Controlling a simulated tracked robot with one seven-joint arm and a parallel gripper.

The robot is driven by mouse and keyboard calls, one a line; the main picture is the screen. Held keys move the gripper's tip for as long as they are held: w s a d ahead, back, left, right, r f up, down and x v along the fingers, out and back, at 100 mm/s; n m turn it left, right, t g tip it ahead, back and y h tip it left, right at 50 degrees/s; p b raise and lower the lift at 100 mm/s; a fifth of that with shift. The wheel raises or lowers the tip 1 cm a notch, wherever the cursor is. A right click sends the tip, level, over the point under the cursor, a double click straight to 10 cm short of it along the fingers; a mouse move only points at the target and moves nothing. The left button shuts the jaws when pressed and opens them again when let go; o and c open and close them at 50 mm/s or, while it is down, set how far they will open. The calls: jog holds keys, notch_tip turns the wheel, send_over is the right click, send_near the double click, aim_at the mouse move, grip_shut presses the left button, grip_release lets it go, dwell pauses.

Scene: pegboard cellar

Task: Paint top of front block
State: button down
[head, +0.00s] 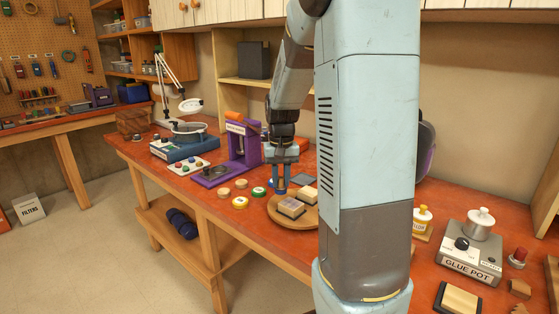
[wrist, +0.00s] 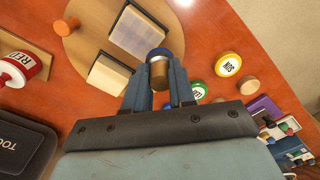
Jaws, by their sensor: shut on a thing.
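My gripper (head: 281,182) is shut on a short brown-and-blue dauber (wrist: 158,70), which has a brown body and a dark blue end. In the head view its blue end points down beside the round board. The dauber hangs close to the blocks; contact cannot be told.
Small pots stand left of the board, one yellow marked SUN (wrist: 228,64) and one green (wrist: 197,90). A purple stand (head: 240,150) is behind them. A glue pot (head: 468,262) stands at right.

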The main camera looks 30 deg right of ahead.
jog(key=shift+w+d+r, duration=0.15)
jog(key=shift+r, duration=2.6)
jog(key=shift+f, duration=0.1)
jog(key=shift+f, duration=0.15)
